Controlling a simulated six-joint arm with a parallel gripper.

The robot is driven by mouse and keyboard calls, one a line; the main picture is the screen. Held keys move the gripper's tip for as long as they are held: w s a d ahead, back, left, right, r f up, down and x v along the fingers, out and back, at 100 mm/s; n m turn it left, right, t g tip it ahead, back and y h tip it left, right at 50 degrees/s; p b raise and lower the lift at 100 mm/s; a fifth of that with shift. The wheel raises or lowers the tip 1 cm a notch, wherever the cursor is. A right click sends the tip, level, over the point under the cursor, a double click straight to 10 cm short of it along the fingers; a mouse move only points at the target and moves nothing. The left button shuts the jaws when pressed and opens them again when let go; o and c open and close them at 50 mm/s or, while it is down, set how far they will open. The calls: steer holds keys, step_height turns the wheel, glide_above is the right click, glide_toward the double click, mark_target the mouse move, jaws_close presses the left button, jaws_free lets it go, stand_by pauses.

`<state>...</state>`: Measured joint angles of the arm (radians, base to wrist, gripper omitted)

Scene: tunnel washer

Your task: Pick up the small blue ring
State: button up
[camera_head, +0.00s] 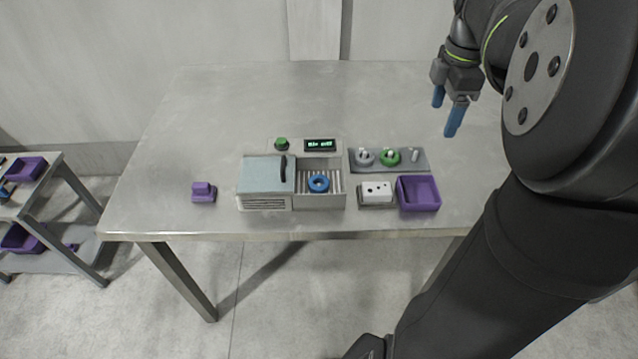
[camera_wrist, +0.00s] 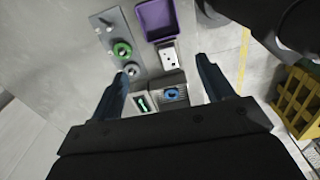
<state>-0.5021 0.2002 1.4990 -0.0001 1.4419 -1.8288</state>
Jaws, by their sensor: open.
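The small blue ring (camera_head: 318,183) lies flat on the ribbed bed in the open right half of the washer (camera_head: 264,203). It also shows in the wrist view (camera_wrist: 172,95), between my fingers in the picture but well away from them. My gripper (camera_head: 447,112) is open and empty, with blue fingers, above the table to the right of and behind the washer. Its two fingers also frame the wrist view (camera_wrist: 160,80). The washer's light blue sliding cover (camera_head: 262,176) with a dark handle sits over the left half.
A grey tray (camera_head: 421,168) holds a grey ring, a green ring (camera_head: 390,156) and a peg. A white block with holes (camera_head: 376,191) and a purple bin (camera_head: 419,194) stand right of the washer. A purple block (camera_head: 203,192) sits left. The back of the table is clear.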

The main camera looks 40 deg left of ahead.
steer(key=s+a+f+m, duration=0.3)
steer(key=s+a+m, duration=0.3)
steer(key=a, duration=0.5)
steer(key=m, duration=0.5)
glide_above(319, 177)
steer(key=s, duration=0.1)
steer(key=f, duration=1.3)
steer(key=shift+s+d+f, duration=0.2)
steer(key=shift+d+f, duration=0.15)
steer(key=shift+f, duration=0.05)
steer(key=shift+w+d+f, duration=0.1)
steer(key=shift+f, duration=1.25)
steer(key=shift+w+d+f, duration=0.1)
steer(key=shift+f, duration=1.25)
steer(key=c, duration=1.1)
steer(key=shift+c, duration=0.2)
